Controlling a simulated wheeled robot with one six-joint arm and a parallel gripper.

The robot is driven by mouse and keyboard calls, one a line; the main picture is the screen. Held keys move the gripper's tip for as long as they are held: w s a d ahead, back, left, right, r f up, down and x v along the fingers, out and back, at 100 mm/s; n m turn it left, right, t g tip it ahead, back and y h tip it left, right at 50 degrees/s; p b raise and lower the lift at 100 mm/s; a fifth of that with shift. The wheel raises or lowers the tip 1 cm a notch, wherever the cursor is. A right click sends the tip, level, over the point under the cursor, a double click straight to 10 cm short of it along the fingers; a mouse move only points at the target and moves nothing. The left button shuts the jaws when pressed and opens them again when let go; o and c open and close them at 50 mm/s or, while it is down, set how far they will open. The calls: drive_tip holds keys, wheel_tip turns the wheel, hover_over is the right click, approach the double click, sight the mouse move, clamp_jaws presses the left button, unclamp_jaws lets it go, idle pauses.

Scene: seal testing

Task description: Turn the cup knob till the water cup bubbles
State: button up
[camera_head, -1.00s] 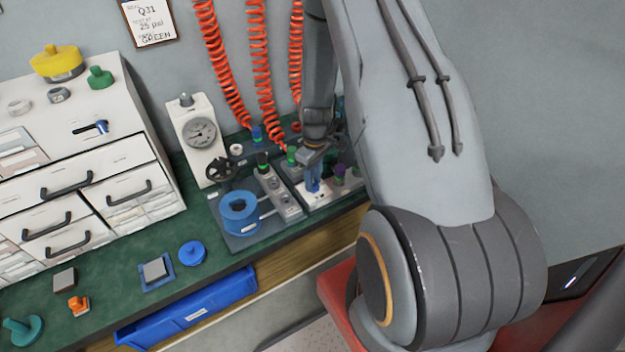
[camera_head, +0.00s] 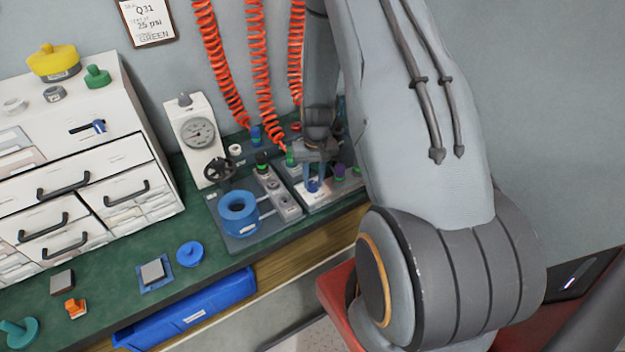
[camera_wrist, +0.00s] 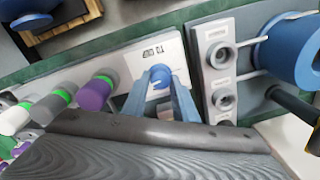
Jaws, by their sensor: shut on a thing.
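The cup knob (camera_wrist: 160,75) is a small blue knob on a white plate (camera_wrist: 140,55) printed "TO CUP" in the wrist view. The two blue fingers of my gripper (camera_wrist: 162,84) are shut on it from either side. In the head view the knob (camera_head: 313,186) shows low under my gripper (camera_head: 315,175), partly hidden by it. The water cup (camera_head: 238,222) is a blue, thick-rimmed round vessel left of the knob. Its side shows at the right of the wrist view (camera_wrist: 298,45). I cannot make out bubbles in it.
A white gauge block (camera_head: 198,135) with a black handwheel (camera_head: 218,168) stands behind the cup. Orange coiled hoses (camera_head: 260,80) hang behind. Purple and green fittings (camera_wrist: 95,93) sit close beside the knob. White drawers (camera_head: 75,170) stand at the left.

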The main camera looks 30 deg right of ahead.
sight(314, 183)
drive_tip(key=shift+m, duration=1)
drive_tip(key=o, duration=1.1)
drive_tip(key=shift+r, duration=0.1)
wheel_tip(314, 183, up, 8)
drive_tip(key=shift+s+d+f+b, duration=0.1)
drive_tip(key=shift+d+f+b, duration=0.05)
drive_tip(key=shift+b, duration=0.55)
